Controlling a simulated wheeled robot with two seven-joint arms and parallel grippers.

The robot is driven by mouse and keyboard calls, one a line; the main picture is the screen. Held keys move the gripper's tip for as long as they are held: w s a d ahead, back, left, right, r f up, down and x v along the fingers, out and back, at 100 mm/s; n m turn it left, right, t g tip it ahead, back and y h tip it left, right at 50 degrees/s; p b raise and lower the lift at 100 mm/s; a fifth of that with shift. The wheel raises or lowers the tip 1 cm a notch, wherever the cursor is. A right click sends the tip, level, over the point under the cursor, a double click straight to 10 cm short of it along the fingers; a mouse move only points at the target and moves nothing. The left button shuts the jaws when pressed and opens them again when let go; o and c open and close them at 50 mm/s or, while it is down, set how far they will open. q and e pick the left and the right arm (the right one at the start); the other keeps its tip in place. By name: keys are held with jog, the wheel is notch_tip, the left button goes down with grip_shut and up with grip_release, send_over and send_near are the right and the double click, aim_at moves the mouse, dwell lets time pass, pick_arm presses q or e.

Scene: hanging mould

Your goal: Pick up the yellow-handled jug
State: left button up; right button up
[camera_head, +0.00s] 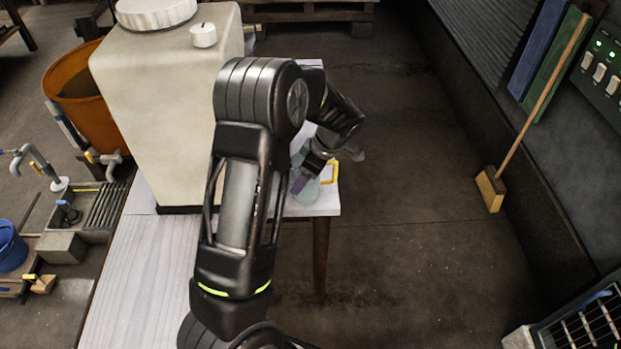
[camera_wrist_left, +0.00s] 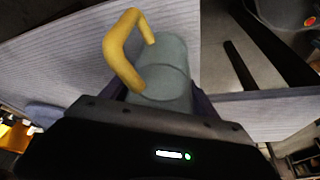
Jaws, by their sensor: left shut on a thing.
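The jug is pale grey-green with a yellow handle. My left gripper is shut on the jug's body. Whether the jug touches the table is hidden. My right gripper is not in view.
A big cream tank (camera_head: 150,95) with a white lid stands on the table (camera_head: 135,285), left of my left arm. An orange tub (camera_head: 75,85) is behind it. A broom (camera_head: 490,188) leans at the right wall. The floor right of the table is clear.

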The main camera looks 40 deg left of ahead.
pick_arm(q)
jog(key=shift+r, duration=0.1)
notch_tip(320, 180, up, 10)
jog(key=b, duration=0.1)
dwell(0.4)
